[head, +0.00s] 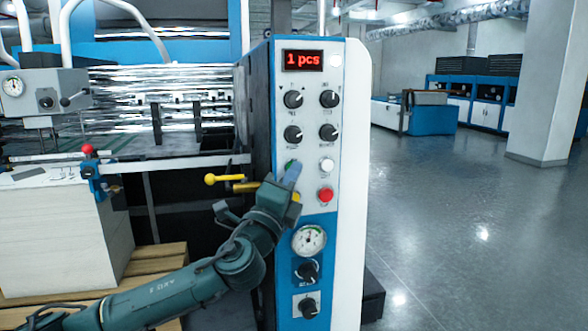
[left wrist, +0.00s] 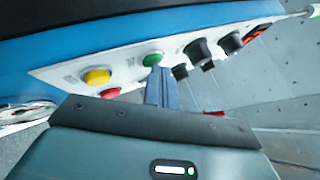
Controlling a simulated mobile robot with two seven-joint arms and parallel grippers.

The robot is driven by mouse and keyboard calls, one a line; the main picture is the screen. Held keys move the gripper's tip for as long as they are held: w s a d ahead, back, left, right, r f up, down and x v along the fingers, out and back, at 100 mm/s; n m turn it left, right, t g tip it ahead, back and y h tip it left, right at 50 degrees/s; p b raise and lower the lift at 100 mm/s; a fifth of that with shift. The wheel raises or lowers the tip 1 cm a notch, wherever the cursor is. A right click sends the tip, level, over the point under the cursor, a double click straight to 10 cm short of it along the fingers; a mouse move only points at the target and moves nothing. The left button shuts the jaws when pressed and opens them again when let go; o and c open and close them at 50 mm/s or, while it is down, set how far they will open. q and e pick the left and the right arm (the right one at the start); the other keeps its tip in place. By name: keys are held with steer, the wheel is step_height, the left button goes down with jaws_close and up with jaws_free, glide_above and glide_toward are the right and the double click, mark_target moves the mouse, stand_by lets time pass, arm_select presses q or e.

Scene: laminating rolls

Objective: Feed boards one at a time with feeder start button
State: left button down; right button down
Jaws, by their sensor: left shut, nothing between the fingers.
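The feeder's control panel (head: 306,145) stands upright in the middle of the head view, with a red display (head: 303,60) reading "1 pcs". My left gripper (head: 292,172) is shut and empty, its fingertips at the green button (head: 293,165), which they partly cover. In the left wrist view the shut fingers (left wrist: 158,82) point at the green button (left wrist: 152,59); I cannot tell whether they touch it. A white button (head: 326,165) and a red button (head: 325,195) sit to the right. A stack of white boards (head: 55,240) stands at the left. My right gripper is not in view.
Black knobs (head: 293,99) lie above the buttons, and a pressure gauge (head: 309,240) below them. A yellow-knobbed lever (head: 210,179) sticks out left of the panel, close to my left wrist. The floor (head: 450,220) at the right is clear.

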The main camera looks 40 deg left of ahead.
arm_select(q)
steer(key=shift+s, duration=0.1)
steer(key=shift+s+d, duration=0.45)
steer(key=shift+d, duration=0.15)
